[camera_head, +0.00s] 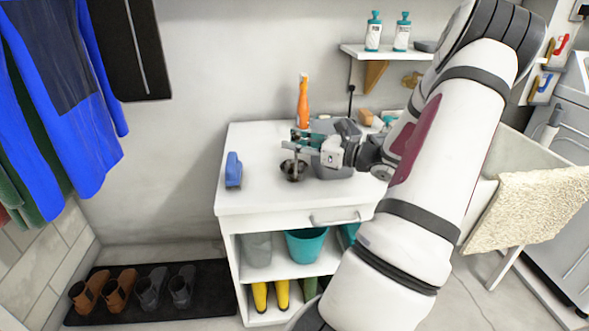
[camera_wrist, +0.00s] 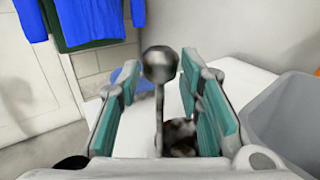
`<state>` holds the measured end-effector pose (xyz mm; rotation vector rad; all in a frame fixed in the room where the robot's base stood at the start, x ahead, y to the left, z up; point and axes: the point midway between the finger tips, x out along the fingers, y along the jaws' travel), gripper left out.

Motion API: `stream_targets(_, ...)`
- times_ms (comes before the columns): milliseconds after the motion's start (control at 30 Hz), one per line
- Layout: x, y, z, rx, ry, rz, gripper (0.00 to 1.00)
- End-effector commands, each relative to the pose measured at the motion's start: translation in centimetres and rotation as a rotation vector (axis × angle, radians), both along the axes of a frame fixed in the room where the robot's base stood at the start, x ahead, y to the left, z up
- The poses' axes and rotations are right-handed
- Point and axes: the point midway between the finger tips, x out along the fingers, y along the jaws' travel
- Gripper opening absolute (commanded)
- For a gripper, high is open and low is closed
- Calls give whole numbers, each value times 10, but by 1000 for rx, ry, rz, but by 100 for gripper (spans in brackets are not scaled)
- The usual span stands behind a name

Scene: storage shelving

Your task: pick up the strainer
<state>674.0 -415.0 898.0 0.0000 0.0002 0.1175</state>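The strainer (camera_head: 293,171) is a dark metal bowl on the white cabinet top, below my gripper (camera_head: 302,143). In the wrist view, a thin grey upright handle (camera_wrist: 159,112) with a rounded end stands between the two teal finger pads of my gripper (camera_wrist: 160,105). A dark, shiny part of the bowl (camera_wrist: 181,134) shows low between the fingers. The fingers are apart, with visible gaps on both sides of the handle. The lower part of the bowl is partly hidden.
A grey bin (camera_head: 334,158) stands right beside my gripper; its wall (camera_wrist: 287,125) fills the right of the wrist view. A blue object (camera_head: 233,170) lies left on the cabinet top (camera_head: 262,192). An orange bottle (camera_head: 303,105) stands behind. The front left is clear.

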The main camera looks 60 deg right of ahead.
Motion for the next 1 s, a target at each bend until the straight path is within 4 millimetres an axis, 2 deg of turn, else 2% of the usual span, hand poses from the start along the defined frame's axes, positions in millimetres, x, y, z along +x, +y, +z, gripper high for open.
stream_targets(33, 0, 0, 0, 0, 0, 0, 20)
stream_targets(100, 0, 0, 0, 0, 0, 0, 4)
stream_targets(133, 0, 0, 0, 0, 0, 0, 0)
stream_targets(667, 0, 0, 3, -2, 0, 0, 0)
stream_targets(867, 0, 0, 22, -3, 0, 0, 0)
stream_targets(1000, 0, 0, 47, -5, -1, 1, 0)
